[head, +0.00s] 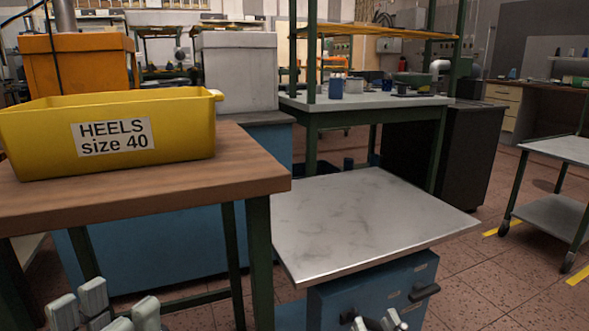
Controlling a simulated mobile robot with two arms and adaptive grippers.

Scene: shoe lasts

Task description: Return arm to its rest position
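My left gripper (104,308) is at the bottom left, in front of the wooden table, with its pale grey fingers spread apart and nothing seen between them. Its lower part is cut off by the picture edge. My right gripper (380,321) is at the bottom, in front of the blue cabinet below the metal-topped surface. Only its tips show, and I cannot tell whether it is open or shut. No object is seen in it.
A yellow bin (40,140) labelled "HEELS size 40" stands on the wooden table (235,165). A bare metal-topped surface (365,215) is right of it, over a blue cabinet (335,300). A wheeled trolley (560,148) stands at the right. Open floor (480,270) lies between.

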